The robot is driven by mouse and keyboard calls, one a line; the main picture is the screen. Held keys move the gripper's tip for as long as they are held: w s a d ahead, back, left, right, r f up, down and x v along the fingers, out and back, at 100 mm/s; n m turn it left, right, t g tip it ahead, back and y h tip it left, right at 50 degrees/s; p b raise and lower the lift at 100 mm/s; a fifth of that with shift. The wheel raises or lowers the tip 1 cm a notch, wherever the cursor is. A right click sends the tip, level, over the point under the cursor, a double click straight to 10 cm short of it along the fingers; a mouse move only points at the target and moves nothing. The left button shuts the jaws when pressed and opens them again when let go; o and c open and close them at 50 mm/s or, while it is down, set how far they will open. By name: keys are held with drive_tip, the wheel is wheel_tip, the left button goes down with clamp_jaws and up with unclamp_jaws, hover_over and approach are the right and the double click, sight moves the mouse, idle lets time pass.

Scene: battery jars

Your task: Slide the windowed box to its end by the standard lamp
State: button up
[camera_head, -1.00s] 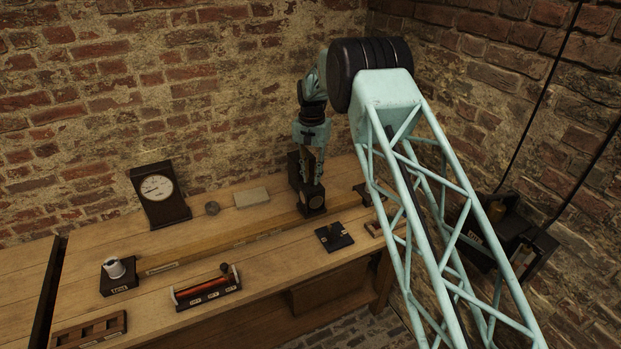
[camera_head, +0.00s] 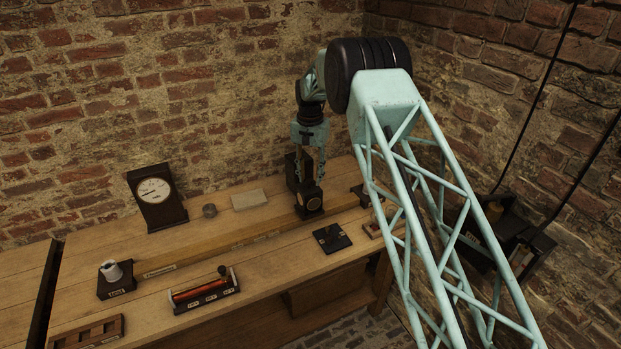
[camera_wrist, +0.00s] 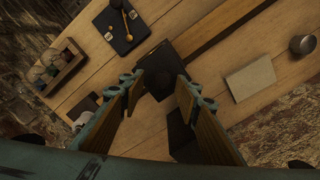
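A black box with a round window (camera_head: 309,204) in its front, which I take as the windowed box, stands upright on the bench's long rail. In the wrist view a dark block (camera_wrist: 172,62) shows past my fingers. My gripper (camera_head: 309,176) points down over the box, its fingers apart around the box's narrow top part. In the wrist view the fingers (camera_wrist: 158,80) are clearly spread, and I cannot tell whether they touch it. A taller dark housing (camera_head: 291,170) stands right behind the box; I cannot tell whether it is the standard lamp.
A pale block (camera_head: 249,200), a small round tin (camera_head: 209,211) and a dial clock (camera_head: 156,192) stand left along the back. A red-rod holder (camera_head: 204,291) is front left. The rail left of the box looks clear.

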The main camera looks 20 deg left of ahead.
wheel_tip(320, 180, up, 11)
drive_tip(key=shift+r, duration=0.2)
idle(0.5)
idle(0.4)
